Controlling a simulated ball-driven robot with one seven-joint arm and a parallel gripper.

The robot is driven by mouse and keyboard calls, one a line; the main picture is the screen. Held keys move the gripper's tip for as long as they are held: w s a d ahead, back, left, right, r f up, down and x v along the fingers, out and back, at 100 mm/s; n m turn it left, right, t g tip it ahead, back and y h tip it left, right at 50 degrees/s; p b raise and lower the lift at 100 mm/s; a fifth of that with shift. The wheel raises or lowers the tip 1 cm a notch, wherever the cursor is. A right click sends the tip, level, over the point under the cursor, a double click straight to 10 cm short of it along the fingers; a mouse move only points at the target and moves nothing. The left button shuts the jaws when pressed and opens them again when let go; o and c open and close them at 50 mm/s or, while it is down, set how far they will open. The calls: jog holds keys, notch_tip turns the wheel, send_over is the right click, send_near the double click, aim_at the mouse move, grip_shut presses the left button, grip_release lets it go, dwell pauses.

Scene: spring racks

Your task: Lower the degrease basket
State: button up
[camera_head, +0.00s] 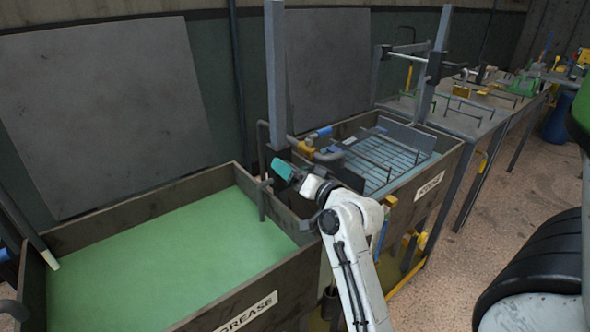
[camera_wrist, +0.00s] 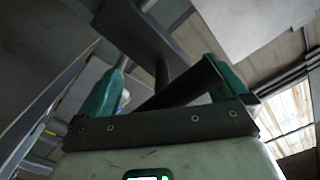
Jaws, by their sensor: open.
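The degrease tank (camera_head: 235,318) is at the left in the head view, full of flat green liquid (camera_head: 170,265). No basket shows in or above that liquid. A tall grey post (camera_head: 275,70) stands at the tank's back right corner, with a dark block (camera_head: 277,157) low on it. My gripper (camera_head: 283,170) is raised beside this block, near the corner between the two tanks. In the wrist view my gripper (camera_wrist: 165,85) has its teal fingers apart, with a dark bar and plate (camera_wrist: 145,35) beyond and between them. I cannot tell whether they touch.
The rinse tank (camera_head: 428,187) stands to the right with a slatted rack (camera_head: 385,160) in it. A bench (camera_head: 465,120) with tools runs beyond. The floor (camera_head: 500,210) at right is partly clear.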

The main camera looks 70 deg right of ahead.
jog(key=b+v, duration=0.1)
jog(key=v, duration=0.9)
jog(key=shift+s, duration=0.15)
jog(key=shift+f, duration=0.15)
